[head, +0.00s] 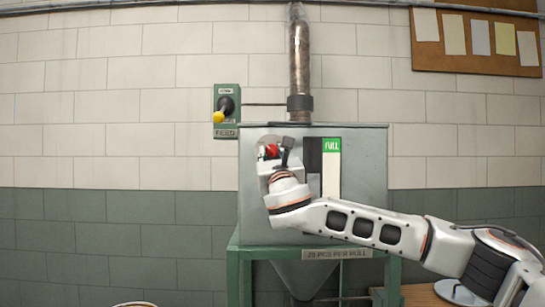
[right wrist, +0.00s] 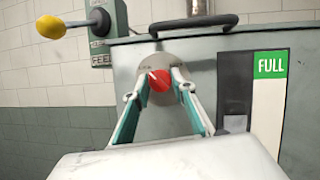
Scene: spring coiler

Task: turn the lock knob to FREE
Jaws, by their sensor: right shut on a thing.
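The lock knob (right wrist: 161,84) is red with a pale pointer line and sits on a round grey plate (right wrist: 182,68) on the front of the metal hopper. In the right wrist view its pointer line slants to the upper left. My right gripper (right wrist: 158,88) is shut on the knob, one finger at each side. In the head view the knob (head: 271,151) shows as a small red patch, partly covered by my right gripper (head: 276,153). Lettering on the plate is too small and covered to read. My left gripper is not in view.
The grey hopper (head: 365,185) stands on a green frame (head: 233,262). A FULL gauge (head: 331,160) is right of the knob. A green feed box (head: 228,95) with a yellow-tipped lever (head: 218,117) is at upper left. A black handle (right wrist: 194,22) sticks out above the knob.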

